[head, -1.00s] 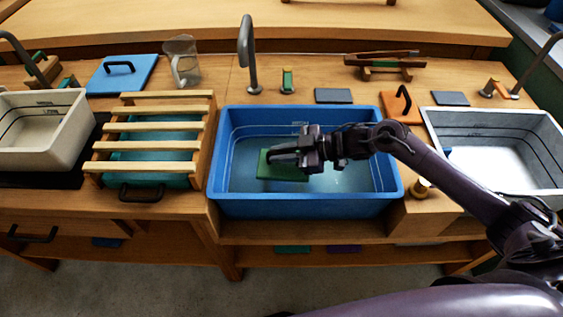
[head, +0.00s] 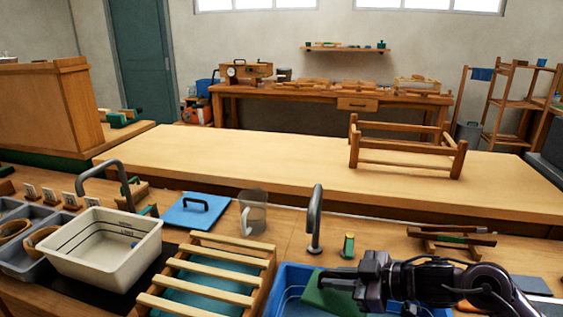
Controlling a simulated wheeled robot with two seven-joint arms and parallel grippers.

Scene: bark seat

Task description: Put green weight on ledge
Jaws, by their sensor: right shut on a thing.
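The green weight (head: 329,293) is a flat green block with a black handle, over or in the blue basin (head: 285,276) at the bottom right. My right gripper (head: 336,281) is shut on it by the handle. Its lower part is cut off by the frame, so I cannot tell how high it hangs. A long raised wooden ledge (head: 250,160) runs behind the sink bench, with a broad bare top. My left gripper is out of view.
A grey tap (head: 314,220) and a small green-and-brass piece (head: 348,245) stand behind the basin. A slatted rack (head: 215,262), a clear jug (head: 253,212) and a blue board (head: 196,211) lie left. A wooden frame (head: 405,150) stands on the ledge's right part.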

